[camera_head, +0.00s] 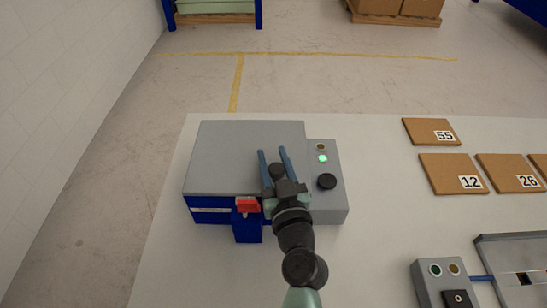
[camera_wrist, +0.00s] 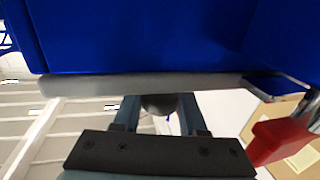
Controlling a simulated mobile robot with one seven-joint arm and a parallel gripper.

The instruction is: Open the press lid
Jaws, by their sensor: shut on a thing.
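The press (camera_head: 196,204) stands on the table with a blue body and a flat grey lid (camera_head: 235,150), which looks closed. A red latch handle (camera_head: 248,205) sits on a blue bracket at its front; it also shows in the wrist view (camera_wrist: 280,140). My gripper (camera_head: 272,152) reaches over the lid's front edge. Its two blue fingers are on either side of a dark round knob (camera_head: 277,170) at the front of the lid, and are shut on it. In the wrist view the knob (camera_wrist: 160,104) shows between the fingers, below the grey lid edge (camera_wrist: 150,84).
A grey control panel (camera_head: 330,200) beside the lid has a lit green lamp (camera_head: 322,158) and a black dial (camera_head: 326,181). Numbered brown foam pads (camera_head: 446,171) lie at right. A switch box (camera_head: 440,285) and metal plate (camera_head: 505,255) are at lower right.

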